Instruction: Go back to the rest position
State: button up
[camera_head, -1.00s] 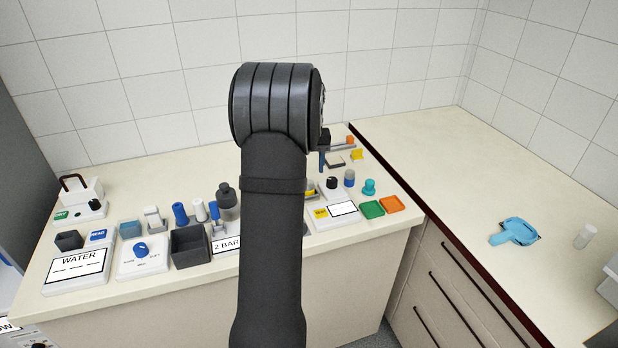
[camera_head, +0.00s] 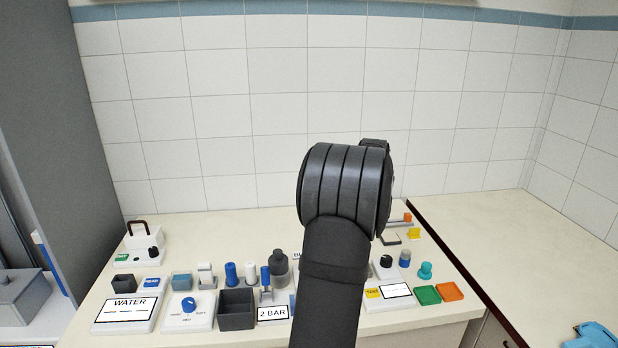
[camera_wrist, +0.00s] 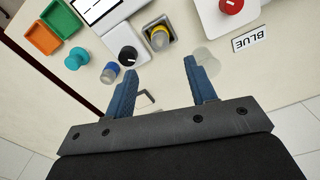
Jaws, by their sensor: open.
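My gripper (camera_wrist: 163,88) shows in the wrist view with two blue fingers spread apart and nothing between them. It is above the counter, its fingers pointing towards a black knob (camera_wrist: 128,56) and a yellow-topped item in a grey holder (camera_wrist: 159,38). In the head view my own arm stands in front of the middle of the counter and hides part of it; the fingers are hidden there.
The counter (camera_head: 150,230) holds a WATER sign (camera_head: 125,310), a dark grey bin (camera_head: 237,309), a blue-knob box (camera_head: 188,308), a green tray (camera_head: 428,295) and an orange tray (camera_head: 450,291). The right-hand counter (camera_head: 500,225) is mostly clear. A tiled wall stands behind.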

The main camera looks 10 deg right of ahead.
notch_tip(320, 180, down, 10)
jog(key=shift+f, duration=0.2)
jog(key=shift+r, duration=1.7)
jog(key=shift+f, duration=0.15)
